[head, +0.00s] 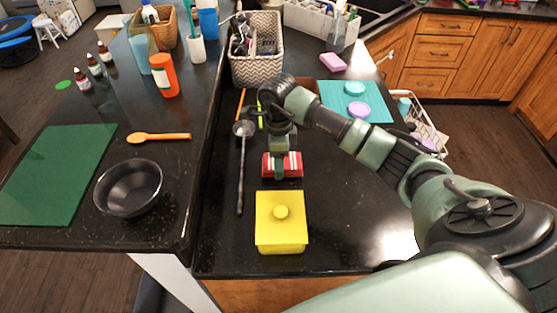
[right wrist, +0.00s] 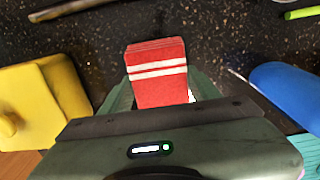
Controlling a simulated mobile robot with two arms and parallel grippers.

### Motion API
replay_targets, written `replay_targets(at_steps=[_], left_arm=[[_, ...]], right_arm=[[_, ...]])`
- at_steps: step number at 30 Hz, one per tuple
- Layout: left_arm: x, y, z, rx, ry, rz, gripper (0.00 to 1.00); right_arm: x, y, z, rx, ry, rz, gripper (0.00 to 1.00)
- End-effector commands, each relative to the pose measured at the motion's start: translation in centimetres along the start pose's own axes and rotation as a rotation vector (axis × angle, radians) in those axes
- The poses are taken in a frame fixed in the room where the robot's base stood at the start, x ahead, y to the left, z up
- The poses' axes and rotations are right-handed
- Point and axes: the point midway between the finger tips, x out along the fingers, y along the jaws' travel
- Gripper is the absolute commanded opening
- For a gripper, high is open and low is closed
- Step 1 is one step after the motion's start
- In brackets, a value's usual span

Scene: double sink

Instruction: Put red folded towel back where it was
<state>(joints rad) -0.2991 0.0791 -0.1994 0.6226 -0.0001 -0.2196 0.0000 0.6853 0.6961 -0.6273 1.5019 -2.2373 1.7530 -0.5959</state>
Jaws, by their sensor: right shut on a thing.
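The red folded towel (head: 270,167) has white stripes and is at the middle of the black counter, just behind a yellow lidded box. My right gripper (head: 282,154) reaches down over it from above and is shut on it. In the right wrist view the towel (right wrist: 158,68) sticks out between the two green fingers, its striped end showing. It is at or close above the counter; I cannot tell if it touches. The fingers and palm hide part of it. My left gripper is not in view.
The yellow box (head: 281,235) stands close in front of the towel. A long dark ladle (head: 241,175) lies to its left. A blue object (right wrist: 285,85) is beside the gripper. A teal mat (head: 375,110) and a patterned basket (head: 257,70) are farther back. Counter right of the box is clear.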

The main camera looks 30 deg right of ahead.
Motion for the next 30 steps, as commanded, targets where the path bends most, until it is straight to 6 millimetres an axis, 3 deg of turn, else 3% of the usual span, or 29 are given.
replay_targets(at_steps=[12, 13, 15, 25, 30], left_arm=[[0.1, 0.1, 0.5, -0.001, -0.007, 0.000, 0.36], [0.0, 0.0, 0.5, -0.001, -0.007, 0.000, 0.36], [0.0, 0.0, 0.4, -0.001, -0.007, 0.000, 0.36], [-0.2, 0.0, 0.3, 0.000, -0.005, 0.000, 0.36], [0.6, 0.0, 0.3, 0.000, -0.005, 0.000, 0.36]], right_arm=[[1.3, 0.0, 0.0, -0.001, 0.000, -0.001, 0.29], [1.2, 0.0, 0.0, -0.001, 0.000, -0.001, 0.67], [1.1, 0.0, 0.0, -0.001, 0.000, -0.001, 0.83], [0.9, 0.0, 0.0, -0.001, 0.000, 0.000, 0.83], [-0.6, -0.2, 0.0, 0.000, -0.002, -0.006, 0.83]])
